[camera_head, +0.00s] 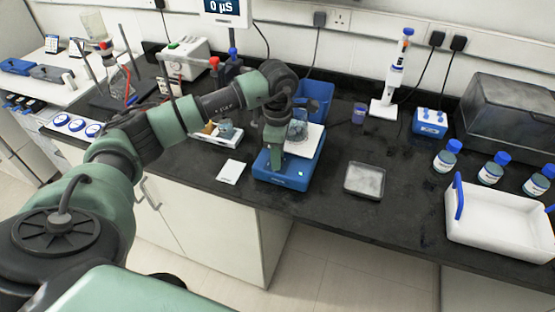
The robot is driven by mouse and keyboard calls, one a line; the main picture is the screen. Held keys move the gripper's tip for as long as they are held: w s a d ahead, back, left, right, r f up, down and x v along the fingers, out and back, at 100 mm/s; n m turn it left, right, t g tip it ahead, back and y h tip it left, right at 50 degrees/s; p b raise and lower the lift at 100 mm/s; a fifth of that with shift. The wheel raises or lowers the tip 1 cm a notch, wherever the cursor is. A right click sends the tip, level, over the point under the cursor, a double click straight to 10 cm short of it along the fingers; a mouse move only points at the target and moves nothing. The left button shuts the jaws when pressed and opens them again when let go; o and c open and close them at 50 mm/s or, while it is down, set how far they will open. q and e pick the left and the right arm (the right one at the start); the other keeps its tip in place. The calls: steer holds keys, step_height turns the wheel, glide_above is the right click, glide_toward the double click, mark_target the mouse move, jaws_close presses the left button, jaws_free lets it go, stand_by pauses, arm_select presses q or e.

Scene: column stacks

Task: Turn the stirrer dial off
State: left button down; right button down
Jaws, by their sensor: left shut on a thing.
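The stirrer (310,165) is a blue box with a white top plate, standing near the front edge of the dark bench. A small light patch shows on its front panel. A glass beaker (298,128) stands on the plate, partly behind my arm. My left arm reaches over from the left, and my left gripper (275,172) points down at the left part of the stirrer's front panel. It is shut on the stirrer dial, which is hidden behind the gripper. My right gripper is out of view.
A blue bin (318,93) stands behind the stirrer. A white card (230,171) lies to its left and a square dish (364,180) to its right. A pipette stand (384,108), blue-capped bottles (447,157) and a white tray (480,228) are farther right.

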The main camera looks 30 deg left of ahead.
arm_select(q)
steer(key=n+b, duration=0.1)
steer(key=n, duration=0.2)
steer(key=shift+w+n, duration=0.1)
steer(key=shift+n, duration=0.2)
steer(key=n+b, duration=0.2)
steer(key=n, duration=0.2)
steer(key=shift+n, duration=0.3)
steer(key=n, duration=0.4)
steer(key=shift+r+n+b, duration=0.1)
steer(key=shift+n+b, duration=0.2)
steer(key=shift+b, duration=0.05)
steer(key=n, duration=0.3)
steer(key=shift+n, duration=0.3)
steer(key=n, duration=0.4)
steer(key=shift+n+b, duration=0.3)
steer(key=n, duration=0.4)
steer(key=shift+r, duration=0.1)
steer(key=n, duration=0.5)
steer(key=shift+n+p, duration=0.55)
steer(key=shift+n, duration=1.55)
